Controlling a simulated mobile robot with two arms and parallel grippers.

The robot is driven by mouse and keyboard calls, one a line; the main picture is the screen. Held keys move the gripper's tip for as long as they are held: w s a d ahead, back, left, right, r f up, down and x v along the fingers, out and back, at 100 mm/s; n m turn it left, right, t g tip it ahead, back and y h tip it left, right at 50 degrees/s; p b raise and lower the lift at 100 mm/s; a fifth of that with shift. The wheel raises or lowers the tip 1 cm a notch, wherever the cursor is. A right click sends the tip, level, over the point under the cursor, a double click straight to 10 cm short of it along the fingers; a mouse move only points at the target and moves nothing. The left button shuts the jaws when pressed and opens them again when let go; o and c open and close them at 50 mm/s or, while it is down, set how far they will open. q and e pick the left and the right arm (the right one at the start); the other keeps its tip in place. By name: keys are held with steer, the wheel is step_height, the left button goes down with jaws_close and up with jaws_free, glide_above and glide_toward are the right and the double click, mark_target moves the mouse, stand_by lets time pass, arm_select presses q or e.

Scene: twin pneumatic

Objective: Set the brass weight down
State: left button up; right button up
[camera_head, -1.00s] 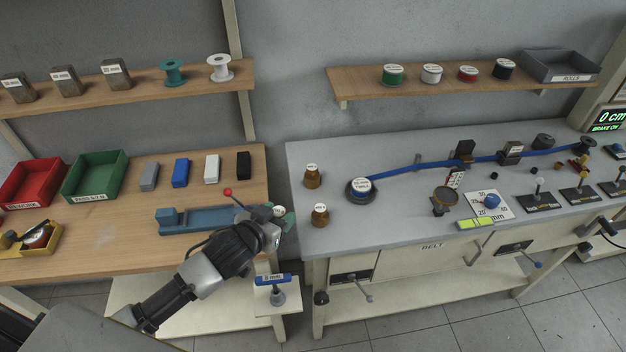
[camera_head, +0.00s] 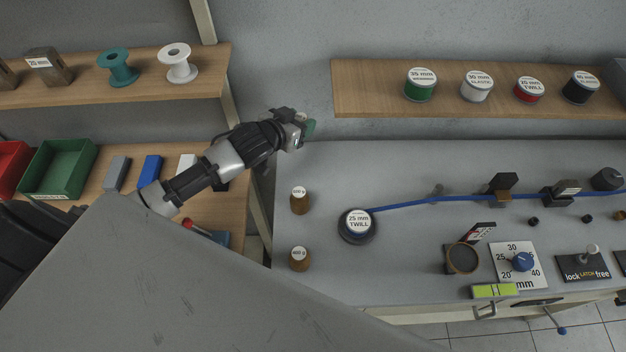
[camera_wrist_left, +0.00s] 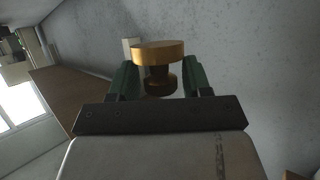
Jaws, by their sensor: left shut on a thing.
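A brass weight (camera_wrist_left: 158,52) is between the two green fingers of my left gripper (camera_wrist_left: 160,78) in the left wrist view. It has a wide round disc and a narrower, darker neck, and the fingers are shut on it. In the head view my left gripper (camera_head: 307,127) is raised in front of the grey wall, near the bench's back left corner; the held weight is mostly hidden there. Two other brass weights with white round labels stand upright on the grey bench: one (camera_head: 300,203) farther back, one (camera_head: 299,261) nearer the front. My right gripper is not in view.
A 25 mm twill reel (camera_head: 357,227) with a blue band stands right of the weights. A round dark-rimmed cup (camera_head: 462,259) and a dial plate (camera_head: 508,272) are farther right. A shelf (camera_head: 365,97) with spools hangs above. Bare bench lies behind the reel.

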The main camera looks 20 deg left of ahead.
arm_select(q)
steer(key=f, duration=0.6)
steer(key=s+f+p, duration=0.1)
steer(key=f, duration=0.2)
steer(key=shift+f, duration=0.35)
steer(key=shift+f+b, duration=0.35)
steer(key=shift+f, duration=0.1)
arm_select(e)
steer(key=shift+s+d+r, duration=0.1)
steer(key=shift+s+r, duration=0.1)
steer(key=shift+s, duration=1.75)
arm_select(q)
steer(key=o, duration=1.1)
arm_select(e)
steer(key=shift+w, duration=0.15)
